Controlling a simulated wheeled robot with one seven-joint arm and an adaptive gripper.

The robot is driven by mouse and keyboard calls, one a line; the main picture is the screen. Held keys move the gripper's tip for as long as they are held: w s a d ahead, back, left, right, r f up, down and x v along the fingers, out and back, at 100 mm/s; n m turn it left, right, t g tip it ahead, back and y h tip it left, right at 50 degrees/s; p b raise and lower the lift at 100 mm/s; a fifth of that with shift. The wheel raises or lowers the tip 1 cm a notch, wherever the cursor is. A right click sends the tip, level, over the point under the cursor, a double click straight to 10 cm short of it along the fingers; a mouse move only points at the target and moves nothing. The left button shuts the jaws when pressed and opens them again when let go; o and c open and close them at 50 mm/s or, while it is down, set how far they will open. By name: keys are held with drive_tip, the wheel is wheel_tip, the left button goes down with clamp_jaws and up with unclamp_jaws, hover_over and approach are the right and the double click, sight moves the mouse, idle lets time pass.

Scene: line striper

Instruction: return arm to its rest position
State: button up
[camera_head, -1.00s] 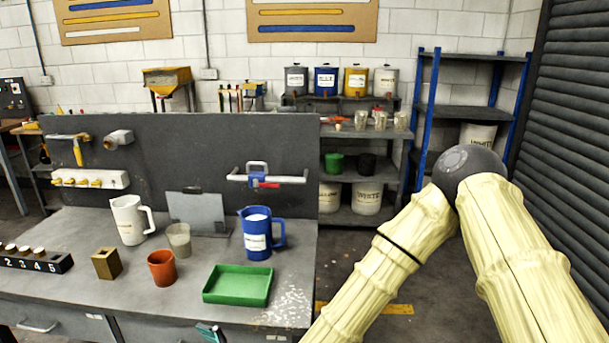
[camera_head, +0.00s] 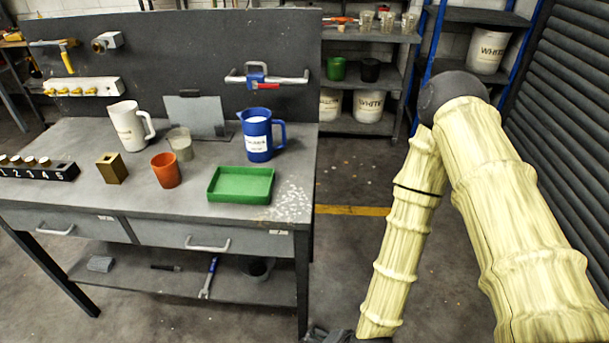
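My arm, in a pale yellow ribbed cover with a dark elbow joint, fills the right side of the head camera view. Its forearm hangs steeply down from the elbow, to the right of the workbench (camera_head: 70,200). A dark piece at the bottom edge, beside the forearm's lower end, looks like part of my gripper (camera_head: 330,335). Most of it is cut off, so its fingers and anything in them are hidden.
The bench holds a white pitcher (camera_head: 128,127), a blue pitcher (camera_head: 258,138), an orange cup (camera_head: 166,171), a green tray (camera_head: 240,185) and a brass block (camera_head: 112,169). Shelves (camera_head: 365,80) stand behind. A shutter (camera_head: 565,130) is at right. Floor beside the bench looks clear.

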drive_tip(key=s+d+f+n+g+h, duration=0.1)
drive_tip(key=s+d+f+n+h, duration=0.1)
drive_tip(key=s+d, duration=0.3)
drive_tip(key=s+d+f+n+g+h, duration=0.2)
drive_tip(key=s+d+n, duration=0.3)
drive_tip(key=d, duration=0.7)
drive_tip(key=shift+d+h, duration=0.3)
